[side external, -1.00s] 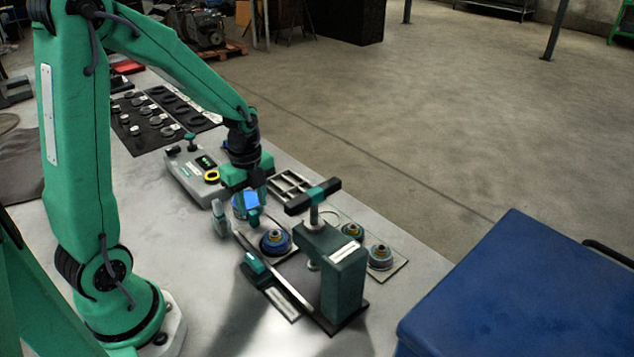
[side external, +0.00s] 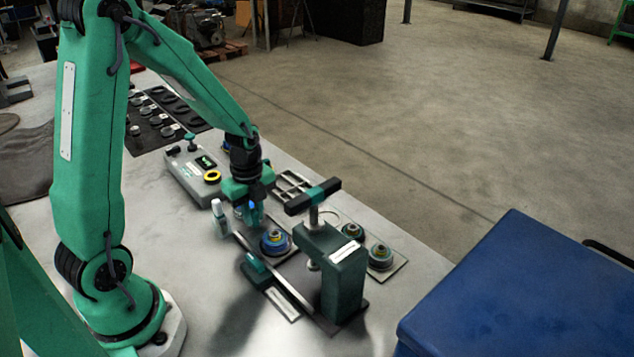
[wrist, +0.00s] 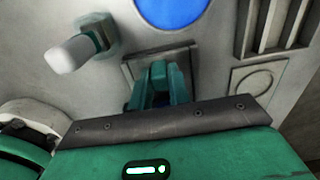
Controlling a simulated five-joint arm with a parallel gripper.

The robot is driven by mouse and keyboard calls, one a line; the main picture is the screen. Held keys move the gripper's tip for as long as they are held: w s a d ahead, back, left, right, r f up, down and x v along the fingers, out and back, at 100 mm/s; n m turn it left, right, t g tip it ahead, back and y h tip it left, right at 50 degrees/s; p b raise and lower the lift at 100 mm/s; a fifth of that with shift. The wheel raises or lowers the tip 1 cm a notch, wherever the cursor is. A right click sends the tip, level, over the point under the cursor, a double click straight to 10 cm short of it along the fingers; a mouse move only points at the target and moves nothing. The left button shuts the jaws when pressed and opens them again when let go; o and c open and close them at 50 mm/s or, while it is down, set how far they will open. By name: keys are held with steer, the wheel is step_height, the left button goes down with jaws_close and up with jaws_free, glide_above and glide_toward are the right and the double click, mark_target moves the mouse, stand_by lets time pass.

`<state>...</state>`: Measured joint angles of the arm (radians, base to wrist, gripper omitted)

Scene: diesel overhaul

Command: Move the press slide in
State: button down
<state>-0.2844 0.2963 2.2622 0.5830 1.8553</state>
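The press (side external: 342,280) is a dark green frame with a black and teal T-handle (side external: 314,196) on top. Its base has a long pale rail (side external: 290,285) running back to the left. A blue round part with a brass-coloured centre (side external: 275,242) sits on a dark plate at the rail's back end, outside the press frame. A teal block (side external: 256,264) stands beside the rail, on its near side. My gripper (side external: 253,217) points down just behind and left of the blue part. In the wrist view its teal fingers (wrist: 158,85) are close together; whether they are fully shut is unclear.
A small white bottle (side external: 220,218) stands left of my gripper, also in the wrist view (wrist: 75,52). A slotted rack (side external: 292,186) and a control box (side external: 195,175) lie behind. Two round parts sit on a plate (side external: 392,271) right of the press. A blue bin (side external: 520,300) is at right.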

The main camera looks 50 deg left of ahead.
mark_target(277, 234)
steer(key=shift+d, duration=4.5)
steer(key=shift+d, duration=1.85)
steer(key=c, duration=1.8)
jaws_free()
steer(key=shift+d, duration=0.15)
steer(key=o, duration=0.4)
steer(key=shift+o, duration=0.2)
steer(key=shift+r, duration=0.1)
